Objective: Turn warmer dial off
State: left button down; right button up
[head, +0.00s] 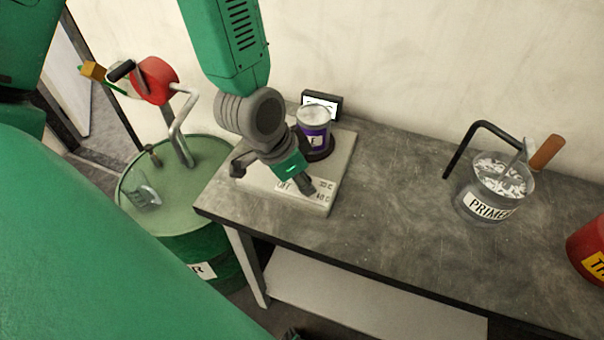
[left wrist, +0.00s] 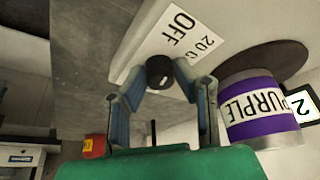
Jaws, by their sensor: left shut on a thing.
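The warmer (head: 341,165) is a pale flat box at the left end of the grey bench. Its front label (left wrist: 172,38) reads OFF and 20 C in the left wrist view; in the head view, temperature marks show beside OFF. The black round dial (left wrist: 159,71) sits beside the label, between my left fingertips. My left gripper (head: 307,187) reaches down to the warmer's front and is shut on the dial. The gripper hides the dial in the head view. I cannot read the dial's exact setting. My right gripper is not in view.
A purple-labelled can (head: 313,130) stands on the warmer's dark round plate, close to my left gripper. A small display (head: 322,104) is behind it. A PRIMER pot (head: 487,205) and red can (head: 590,248) stand right on the bench (head: 400,215).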

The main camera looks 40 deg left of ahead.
pick_arm(q)
jog(key=shift+w+r, duration=0.15)
jog(key=shift+w, duration=0.2)
jog(key=c, duration=1.3)
grip_release()
jog(key=shift+d, duration=0.1)
jog(key=shift+r, duration=0.45)
notch_tip(320, 180, up, 9)
jog(key=shift+f, duration=0.1)
